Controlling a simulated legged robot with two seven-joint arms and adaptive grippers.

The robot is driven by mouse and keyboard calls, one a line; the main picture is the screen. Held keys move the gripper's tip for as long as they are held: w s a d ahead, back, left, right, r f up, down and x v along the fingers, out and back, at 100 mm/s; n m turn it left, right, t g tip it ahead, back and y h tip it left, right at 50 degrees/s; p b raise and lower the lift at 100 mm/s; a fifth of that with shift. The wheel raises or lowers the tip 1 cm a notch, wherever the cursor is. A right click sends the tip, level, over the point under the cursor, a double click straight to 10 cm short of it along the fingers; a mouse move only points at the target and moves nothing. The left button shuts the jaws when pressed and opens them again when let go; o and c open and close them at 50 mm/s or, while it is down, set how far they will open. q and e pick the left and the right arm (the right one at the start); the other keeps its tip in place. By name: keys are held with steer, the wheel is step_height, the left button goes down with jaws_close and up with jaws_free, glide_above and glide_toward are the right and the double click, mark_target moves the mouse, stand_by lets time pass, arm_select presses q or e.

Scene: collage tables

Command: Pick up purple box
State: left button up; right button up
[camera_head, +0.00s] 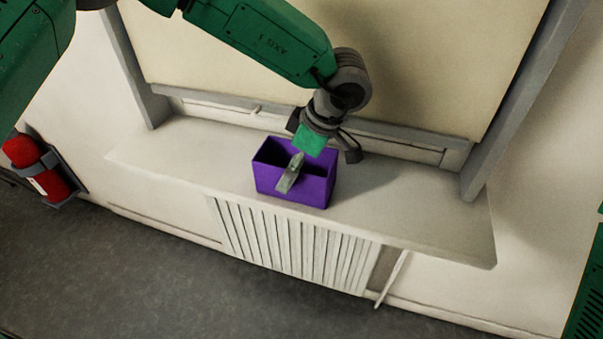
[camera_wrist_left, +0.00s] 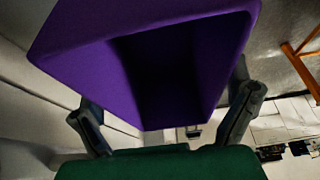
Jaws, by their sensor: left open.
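The purple box (camera_head: 313,190) is an open-topped rectangular box on the white sill. My left gripper (camera_head: 296,164) reaches down over it from behind and above. One grey finger lies across the front rim, and the other finger is hidden in the head view. In the left wrist view the purple box (camera_wrist_left: 95,62) fills the upper middle, its dark hollow showing. The two fingers of my left gripper (camera_wrist_left: 166,116) stand apart, one toward each side of the box. The jaws are open; contact with the box is unclear. My right gripper is not in view.
The white sill (camera_head: 420,215) has free room on both sides of the box. A framed panel (camera_head: 420,60) stands behind it, and a slatted radiator (camera_head: 290,245) is below. A red extinguisher (camera_head: 38,168) hangs at far left. An orange frame (camera_wrist_left: 300,62) shows in the wrist view.

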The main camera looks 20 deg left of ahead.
arm_select(q)
steer(key=shift+a+f, duration=0.55)
steer(key=shift+a, duration=0.25)
steer(key=shift+d, duration=0.85)
steer(key=shift+a, duration=0.35)
steer(key=c, duration=1)
steer(key=shift+s+a+f, duration=0.15)
steer(key=shift+a, duration=0.05)
steer(key=shift+c, duration=0.5)
